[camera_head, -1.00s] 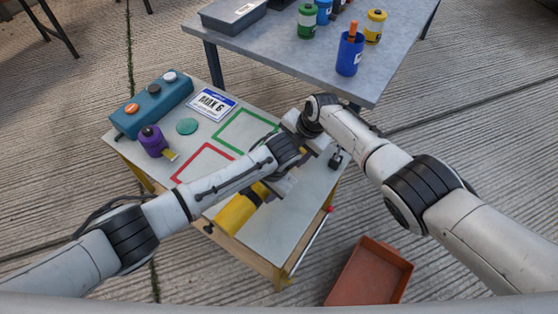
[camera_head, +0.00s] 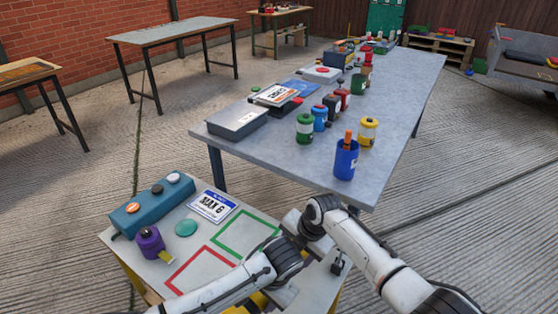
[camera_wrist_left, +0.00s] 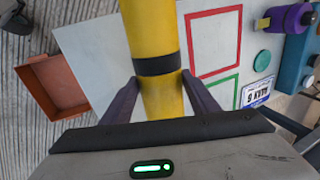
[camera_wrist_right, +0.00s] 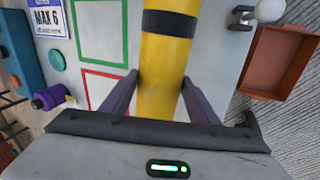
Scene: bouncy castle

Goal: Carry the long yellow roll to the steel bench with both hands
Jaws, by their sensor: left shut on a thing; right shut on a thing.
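The long yellow roll with black bands shows in the left wrist view (camera_wrist_left: 152,25) and the right wrist view (camera_wrist_right: 165,55). My left gripper (camera_wrist_left: 162,85) and my right gripper (camera_wrist_right: 158,80) are each shut around it, at two places along its length. It lies over the pale top of a small cart (camera_head: 200,258); I cannot tell whether it touches. In the head view my arms hide nearly all of it. A bare grey metal-looking bench (camera_head: 170,32) stands at the back left. A larger grey table (camera_head: 260,160) stands nearer; I cannot tell which is the steel bench.
The cart top holds a teal button box (camera_head: 153,205), a purple tape holder (camera_head: 150,243), a MAX 6 card (camera_head: 213,206) and red and green outlines. The larger grey table carries jars, a blue cup (camera_head: 346,160) and boxes. An orange-brown bin (camera_wrist_right: 280,62) is on the floor.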

